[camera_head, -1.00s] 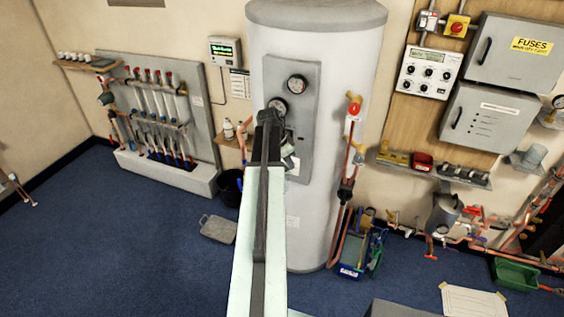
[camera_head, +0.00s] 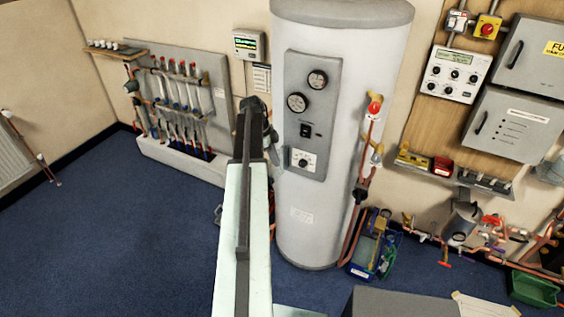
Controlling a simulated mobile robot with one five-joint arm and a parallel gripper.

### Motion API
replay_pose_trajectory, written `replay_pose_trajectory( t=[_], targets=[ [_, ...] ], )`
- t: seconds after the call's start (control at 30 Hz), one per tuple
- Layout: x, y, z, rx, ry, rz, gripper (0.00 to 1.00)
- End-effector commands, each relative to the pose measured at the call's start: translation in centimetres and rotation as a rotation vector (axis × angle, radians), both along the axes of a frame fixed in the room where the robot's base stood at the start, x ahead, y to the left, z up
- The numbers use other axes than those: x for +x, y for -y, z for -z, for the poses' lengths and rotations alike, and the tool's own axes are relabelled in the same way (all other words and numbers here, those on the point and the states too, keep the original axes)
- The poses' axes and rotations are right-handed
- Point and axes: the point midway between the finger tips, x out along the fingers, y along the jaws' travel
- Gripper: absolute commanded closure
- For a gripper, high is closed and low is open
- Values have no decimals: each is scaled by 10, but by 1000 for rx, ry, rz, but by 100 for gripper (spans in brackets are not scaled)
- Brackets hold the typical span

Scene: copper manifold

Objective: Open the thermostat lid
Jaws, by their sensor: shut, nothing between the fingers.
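A grey panel (camera_head: 312,115) on the front of the white cylinder (camera_head: 345,190) carries two round gauges, a black switch (camera_head: 306,131) and a white dial unit (camera_head: 303,160) low down. This dial looks like a thermostat; I cannot make out whether it has a lid or how one stands. A small wall unit with a lit display (camera_head: 249,45) hangs left of the cylinder. My gripper (camera_head: 254,106), at the dark end of my arm, appears left of the panel and below the wall unit. It is shut and holds nothing visible; its fingertips are largely hidden by my arm.
A manifold board (camera_head: 180,90) with several pipes stands on the left. Red-topped copper pipework (camera_head: 372,130) runs down the cylinder's right side. A blue tool carrier (camera_head: 372,255) stands on the floor there. Grey boxes (camera_head: 510,130) hang at right. The blue carpet (camera_head: 110,240) at left is clear.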

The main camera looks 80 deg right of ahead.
Motion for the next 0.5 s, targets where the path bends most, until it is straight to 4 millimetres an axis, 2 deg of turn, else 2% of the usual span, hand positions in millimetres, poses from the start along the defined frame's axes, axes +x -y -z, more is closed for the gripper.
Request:
replay_pose_trajectory(
  t=[0.2, 0.5],
  targets=[
    [15, 7, 0, 0, 0, 1, 100],
    [26, 12, 0, -1, 0, 2, 100]
  ],
)
